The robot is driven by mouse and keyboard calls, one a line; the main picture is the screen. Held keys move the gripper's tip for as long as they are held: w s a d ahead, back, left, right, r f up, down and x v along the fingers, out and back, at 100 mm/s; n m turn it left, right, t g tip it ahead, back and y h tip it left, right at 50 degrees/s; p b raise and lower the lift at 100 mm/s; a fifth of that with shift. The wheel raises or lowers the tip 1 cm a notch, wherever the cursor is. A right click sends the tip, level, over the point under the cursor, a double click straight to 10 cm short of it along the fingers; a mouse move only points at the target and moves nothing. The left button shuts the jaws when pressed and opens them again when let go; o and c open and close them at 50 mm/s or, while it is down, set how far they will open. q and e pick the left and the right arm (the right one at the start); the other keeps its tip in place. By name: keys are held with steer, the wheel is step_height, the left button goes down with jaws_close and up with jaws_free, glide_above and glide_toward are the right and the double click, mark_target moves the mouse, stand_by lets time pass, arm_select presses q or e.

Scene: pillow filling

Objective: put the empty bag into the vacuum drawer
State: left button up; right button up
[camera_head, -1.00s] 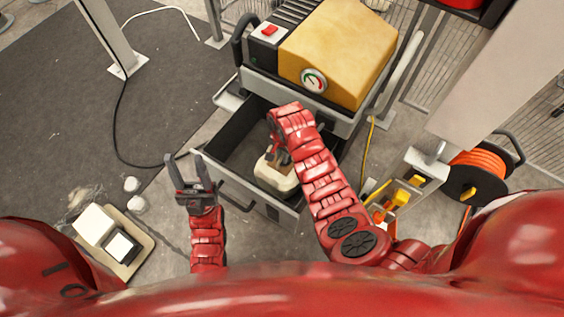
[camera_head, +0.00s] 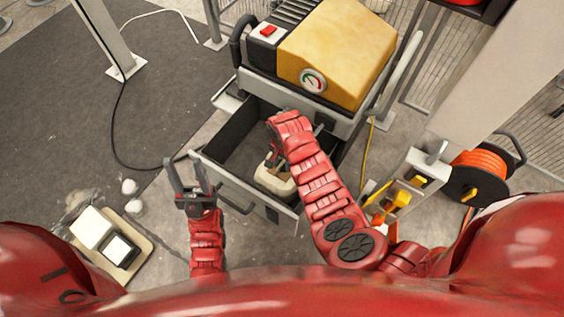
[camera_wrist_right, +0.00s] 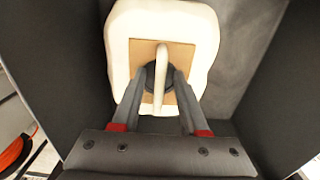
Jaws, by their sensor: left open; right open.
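The vacuum drawer (camera_head: 236,188) is pulled out below the yellow-topped machine. The cream-white bag (camera_head: 274,181) lies inside it, towards the drawer's right front, partly hidden by my right arm. In the right wrist view the bag (camera_wrist_right: 119,42) shows a tan panel with a dark round part and a pale bar across it. My right gripper (camera_wrist_right: 160,75) is open, its fingers on either side of that bar; contact cannot be told. My left gripper (camera_head: 186,166) is open and empty, just outside the drawer's left front corner.
The yellow machine (camera_head: 335,50) with a gauge and red switch stands above the drawer. An orange cable reel (camera_head: 478,178) stands at the right. A scale-like device (camera_head: 116,247) and small white lumps (camera_head: 131,187) lie on the floor at the left.

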step_height(320, 180, up, 12)
steer(key=p, duration=0.3)
steer(key=shift+r+p, duration=0.1)
steer(key=shift+p, duration=0.2)
